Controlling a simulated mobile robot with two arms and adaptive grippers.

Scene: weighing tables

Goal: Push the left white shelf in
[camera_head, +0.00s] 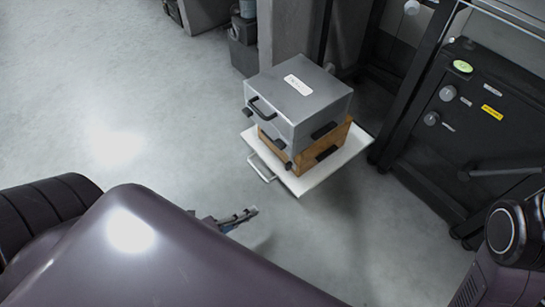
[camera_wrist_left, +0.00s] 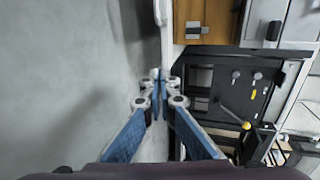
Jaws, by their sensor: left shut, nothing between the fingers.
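The white shelf (camera_head: 345,149) shows in the head view as a flat board with a pale handle (camera_head: 262,169) on its near-left edge. A wooden box (camera_head: 333,145) stands on it with a grey metal box (camera_head: 300,90) on top. My left gripper (camera_head: 254,211) is below and left of the shelf, apart from it in that view. In the left wrist view its blue-padded fingers (camera_wrist_left: 158,78) meet at the tips with nothing between them. The wooden box also shows at the top of that view (camera_wrist_left: 218,15). My right gripper is out of view.
A dark cabinet frame (camera_head: 450,120) with knobs and labels stands right of the shelf. A grey column (camera_head: 283,30) rises behind the boxes. The floor left of the shelf is clear. My arm covers the bottom left of the head view.

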